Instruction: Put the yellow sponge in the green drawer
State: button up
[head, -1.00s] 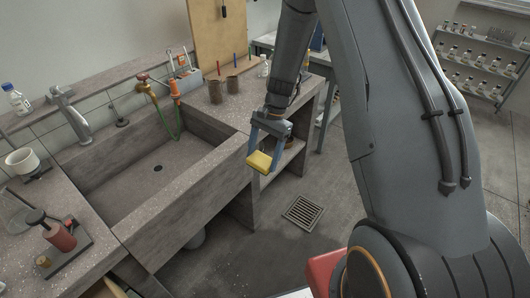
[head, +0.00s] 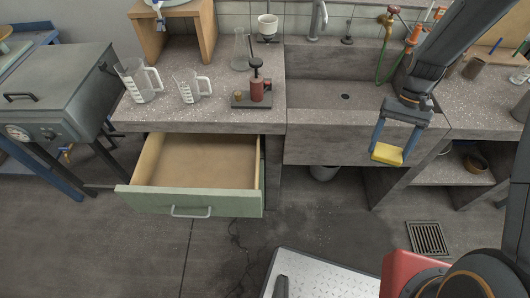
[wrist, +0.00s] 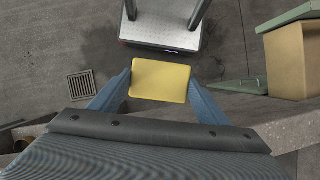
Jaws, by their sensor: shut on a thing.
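The yellow sponge (head: 386,153) is held between the blue fingers of my gripper (head: 393,143), in front of the sink at the right in the head view. In the wrist view the sponge (wrist: 160,81) sits between both fingertips of my gripper (wrist: 160,88), over the floor. The green drawer (head: 189,201) is pulled out under the bench at left centre. Its wooden inside is visible and looks empty. The drawer also shows at the right edge of the wrist view (wrist: 287,16). My gripper is to the right of the drawer, apart from it.
The bench top (head: 215,115) above the drawer carries two glass jugs, a flask and a red device (head: 257,90). The concrete sink (head: 340,150) lies between the drawer and a lower shelf (head: 450,168). A grey box grill (head: 50,95) stands at left. The floor before the drawer is clear.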

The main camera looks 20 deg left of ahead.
aim_at(204, 176)
jog(key=u, duration=1.1)
jog(key=k, duration=0.35)
jog(key=u, duration=1.2)
jog(key=i, duration=0.5)
jog(key=u, duration=0.05)
